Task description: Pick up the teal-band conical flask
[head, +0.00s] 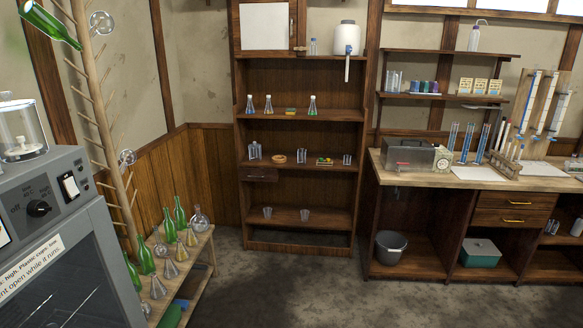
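Several small conical flasks stand upright on a middle shelf of the tall wooden shelving unit. One at the right (312,106) has a green or teal colour low on it. Two more stand to the left, one at the far left (250,104) and one with yellowish colour (268,104). Other conical flasks (181,252) stand on a low wooden bench at the left. They are too small for me to tell for sure which flask carries a teal band. Neither of my grippers is in view.
A grey oven-like box (75,235) fills the near left. A peg drying rack (103,120) and green bottles (146,257) stand behind it. A workbench (520,182) with a metal-and-glass bath is at the right. A grey bucket (391,246) sits below it. The middle floor is clear.

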